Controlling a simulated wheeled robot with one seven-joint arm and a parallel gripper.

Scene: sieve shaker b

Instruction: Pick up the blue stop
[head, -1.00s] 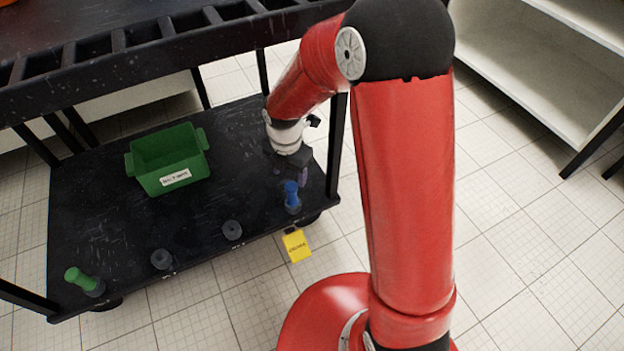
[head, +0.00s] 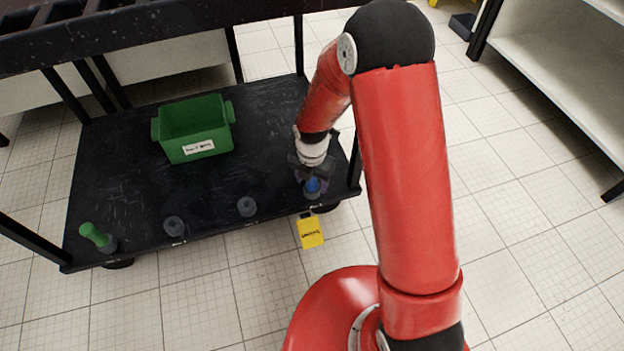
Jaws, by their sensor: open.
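The blue stop (head: 312,184) stands in a dark round holder (head: 312,194) near the front right corner of the black shelf. My gripper (head: 312,177) is right over the blue stop, pointing down, with its fingers around or beside the upper part. Only a small lower part of the blue stop shows; the gripper hides the rest. The gripper is open. Whether the fingers touch the stop I cannot tell.
A green bin (head: 197,131) with a white label stands on the black shelf (head: 115,175). A green stop (head: 94,234) leans in a holder at the front left. Two empty dark holders (head: 174,226) (head: 247,207) stand between. A yellow tag (head: 310,232) hangs at the front edge.

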